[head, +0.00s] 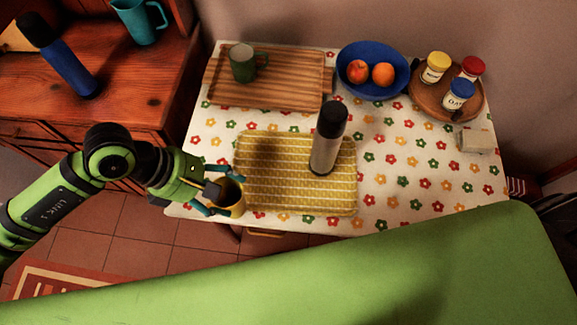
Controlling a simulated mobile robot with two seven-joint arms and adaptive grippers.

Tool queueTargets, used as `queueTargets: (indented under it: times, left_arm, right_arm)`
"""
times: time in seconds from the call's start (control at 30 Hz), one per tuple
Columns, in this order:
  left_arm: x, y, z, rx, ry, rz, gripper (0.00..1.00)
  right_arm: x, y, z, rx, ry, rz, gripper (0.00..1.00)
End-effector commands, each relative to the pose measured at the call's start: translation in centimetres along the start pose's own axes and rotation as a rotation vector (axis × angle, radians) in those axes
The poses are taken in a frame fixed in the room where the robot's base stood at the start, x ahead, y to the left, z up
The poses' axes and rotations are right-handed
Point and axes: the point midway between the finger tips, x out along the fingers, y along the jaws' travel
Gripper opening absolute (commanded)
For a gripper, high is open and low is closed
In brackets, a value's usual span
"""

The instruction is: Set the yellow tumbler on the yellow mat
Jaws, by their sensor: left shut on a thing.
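The yellow tumbler (231,196) is at the front left of the table, by the left edge of the yellow mat (275,190). My left gripper (222,191) is shut on the tumbler from the left, with its teal fingers around it. I cannot tell whether the tumbler touches the tabletop or hangs just above it. The yellow woven mat lies flat on the flowered cloth. A grey bottle with a black cap (326,145) stands on the right half of the mat. The mat's left half is bare. My right gripper is not in view.
A wooden tray (290,92) with a green mug (243,63) lies behind the mat. A blue bowl (373,72) of fruit and a round tray with several jars (440,85) stand at the back right. A small beige block (476,141) lies at the right. Open cloth lies right of the mat.

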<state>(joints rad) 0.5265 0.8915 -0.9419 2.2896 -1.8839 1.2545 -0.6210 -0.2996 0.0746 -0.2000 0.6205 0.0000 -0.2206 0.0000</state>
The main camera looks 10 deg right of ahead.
Motion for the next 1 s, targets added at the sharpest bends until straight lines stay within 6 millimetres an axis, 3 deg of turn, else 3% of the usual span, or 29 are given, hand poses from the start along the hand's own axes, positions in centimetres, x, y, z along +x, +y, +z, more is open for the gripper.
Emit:
queueTargets:
  times: [0.2,0.37,0.77,0.83,1.0]
  left_arm:
    - [-1.3,-0.7,2.5,-0.191,0.002,0.126,0.32]
    - [-1.5,-0.7,2.9,-0.247,0.006,0.161,0.32]
    - [0.8,1.5,2.4,-0.25,0.007,0.167,0.32]
    - [1.4,3.1,2.7,-0.257,0.007,0.161,0.32]
    - [4.2,6.7,2.5,-0.257,0.007,0.162,0.32]
  right_arm:
    - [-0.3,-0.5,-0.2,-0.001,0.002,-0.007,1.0]
    - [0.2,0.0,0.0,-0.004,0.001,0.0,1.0]
    - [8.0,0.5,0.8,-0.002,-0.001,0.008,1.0]
    - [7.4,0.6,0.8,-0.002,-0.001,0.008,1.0]
    - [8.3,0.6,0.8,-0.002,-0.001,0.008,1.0]
